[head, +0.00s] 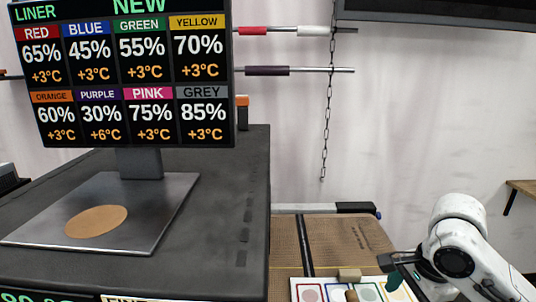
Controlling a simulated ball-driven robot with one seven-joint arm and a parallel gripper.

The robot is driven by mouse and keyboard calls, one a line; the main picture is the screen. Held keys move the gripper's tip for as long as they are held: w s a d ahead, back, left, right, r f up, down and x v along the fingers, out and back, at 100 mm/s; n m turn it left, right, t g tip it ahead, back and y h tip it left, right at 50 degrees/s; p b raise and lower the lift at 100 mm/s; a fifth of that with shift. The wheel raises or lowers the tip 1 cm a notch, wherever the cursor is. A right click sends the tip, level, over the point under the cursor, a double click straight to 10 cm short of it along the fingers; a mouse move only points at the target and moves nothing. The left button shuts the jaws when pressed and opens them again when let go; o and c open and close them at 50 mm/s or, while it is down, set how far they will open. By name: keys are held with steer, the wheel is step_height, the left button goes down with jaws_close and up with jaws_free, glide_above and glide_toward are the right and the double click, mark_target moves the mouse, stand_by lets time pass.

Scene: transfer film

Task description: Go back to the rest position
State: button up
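My white arm comes in at the lower right of the head view. My gripper (394,270) is small, dark and partly cut off by the angle, over the right end of a white card with coloured frames (297,288). A dark teal piece (394,281) shows at the gripper's tip; I cannot tell whether it is a fingertip or something held. The finger gap is not clear.
A dark machine (225,200) fills the left, with a metal plate (165,195) bearing a tan disc (97,221). A display (130,80) stands above it. A tan block (349,274) lies by the card. A chain (326,110) hangs before the wall. A wooden shelf (523,188) juts in at right.

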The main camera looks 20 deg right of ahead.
steer(key=w+a+f+n+t+y, duration=0.15)
steer(key=a+n, duration=0.25)
steer(key=a, duration=0.4)
steer(key=w+a+f+n+t+y, duration=0.1)
steer(key=w+a+n+t+y, duration=0.2)
steer(key=a, duration=0.5)
steer(key=s+f+n, duration=0.1)
steer(key=s+f, duration=0.2)
steer(key=s+a+f+n+g+h, duration=0.1)
steer(key=s+f+n, duration=0.1)
steer(key=s+f, duration=0.1)
steer(key=s+a+f+n, duration=0.1)
steer(key=s+f+n, duration=0.1)
steer(key=f, duration=0.3)
steer(key=shift+s+g+b, duration=0.25)
steer(key=shift+s+b, duration=0.05)
steer(key=shift+s, duration=0.2)
steer(key=s+d+f+n+g+h, duration=0.1)
steer(key=s+d+f+n+h, duration=0.1)
steer(key=s, duration=0.7)
steer(key=s+d+f+n+g+h, duration=0.2)
steer(key=s+d+f+n, duration=0.2)
steer(key=s, duration=0.5)
step_height(320, 180, down, 4)
steer(key=shift+s+d+r+n, duration=0.15)
steer(key=shift+s+d+n, duration=0.15)
steer(key=shift+d, duration=0.85)
steer(key=shift+h, duration=0.25)
steer(key=shift+c, duration=0.2)
jaws_close()
